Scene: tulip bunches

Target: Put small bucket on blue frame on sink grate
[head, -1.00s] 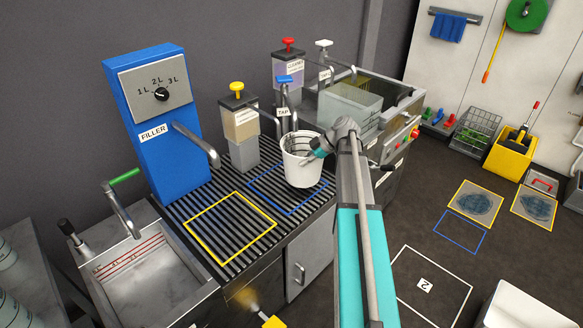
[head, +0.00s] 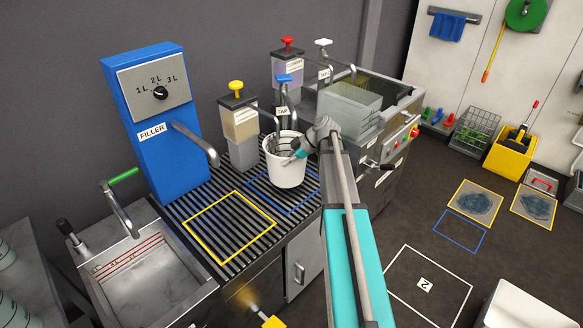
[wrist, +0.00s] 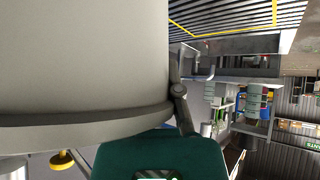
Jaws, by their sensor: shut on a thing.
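The small white bucket (head: 286,172) is upright over the blue frame (head: 268,197) on the sink grate (head: 205,205). It hides the back part of the frame, and I cannot tell whether its base touches the grate. My gripper (head: 297,149) is shut on the bucket at its rim, on the right side. In the wrist view the bucket wall (wrist: 85,60) fills the upper left, with its rim below it. The green gripper part (wrist: 150,155) is against the rim there, and the fingertips are hidden.
A yellow frame (head: 190,232) lies on the grate to the left. The blue filler (head: 160,150) with its spout stands behind it. Taps and dispensers, one with a yellow knob (head: 236,86), stand close behind the bucket. A basin with a grey container (head: 348,105) is at the right.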

